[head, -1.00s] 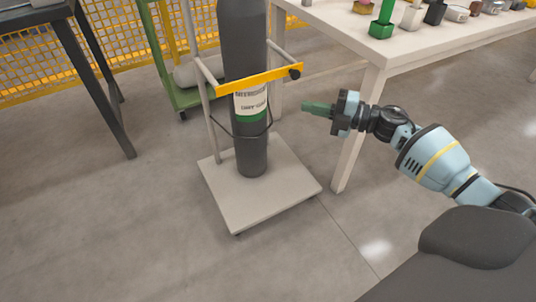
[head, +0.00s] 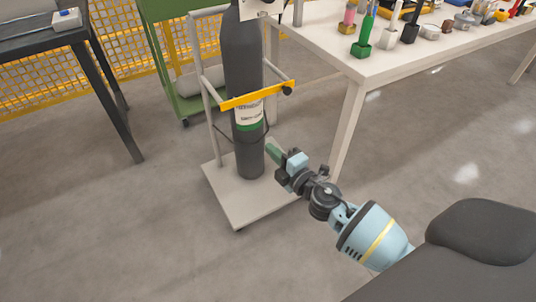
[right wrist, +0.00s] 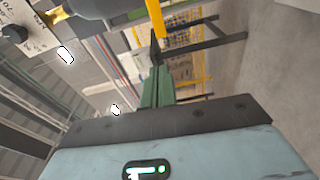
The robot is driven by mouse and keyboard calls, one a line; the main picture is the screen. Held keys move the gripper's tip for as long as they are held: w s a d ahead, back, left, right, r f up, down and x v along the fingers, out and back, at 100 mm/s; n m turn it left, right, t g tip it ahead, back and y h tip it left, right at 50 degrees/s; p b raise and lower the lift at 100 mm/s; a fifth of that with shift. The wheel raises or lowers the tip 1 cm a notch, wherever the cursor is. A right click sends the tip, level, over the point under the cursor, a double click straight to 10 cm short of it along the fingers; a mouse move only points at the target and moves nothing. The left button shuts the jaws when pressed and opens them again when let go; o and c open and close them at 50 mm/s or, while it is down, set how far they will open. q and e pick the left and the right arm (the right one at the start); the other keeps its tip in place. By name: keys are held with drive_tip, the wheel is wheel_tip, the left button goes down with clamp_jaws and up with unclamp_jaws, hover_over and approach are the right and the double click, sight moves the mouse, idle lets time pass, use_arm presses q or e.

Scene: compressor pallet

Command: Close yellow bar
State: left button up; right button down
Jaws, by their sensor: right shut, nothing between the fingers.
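The yellow bar (head: 257,95) runs across the front of a dark gas cylinder (head: 244,55) on a pale trolley (head: 235,205). A black knob (head: 288,90) is at its right end. I cannot tell whether that end is fastened to the frame. My right gripper (head: 270,150) is shut and empty, its green fingers in front of the cylinder's lower right side, below the bar in the picture. In the right wrist view, the shut fingers (right wrist: 158,85) point up the picture towards a yellow strip (right wrist: 157,18), probably the bar, with a gap between. My left gripper is out of view.
A white table (head: 385,62) with several small items stands at the right, its leg (head: 347,130) close to my right arm. A dark table (head: 98,85) is at the left. A green cart (head: 163,70) and yellow mesh fence are behind. Floor in front is clear.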

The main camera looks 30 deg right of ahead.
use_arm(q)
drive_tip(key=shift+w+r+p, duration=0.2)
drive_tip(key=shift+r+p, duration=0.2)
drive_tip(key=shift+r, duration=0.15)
use_arm(e)
drive_tip(key=shift+s+a+m+h, duration=0.15)
drive_tip(key=shift+a+m+h, duration=0.7)
drive_tip(key=shift+a, duration=0.65)
drive_tip(key=shift+f, duration=0.1)
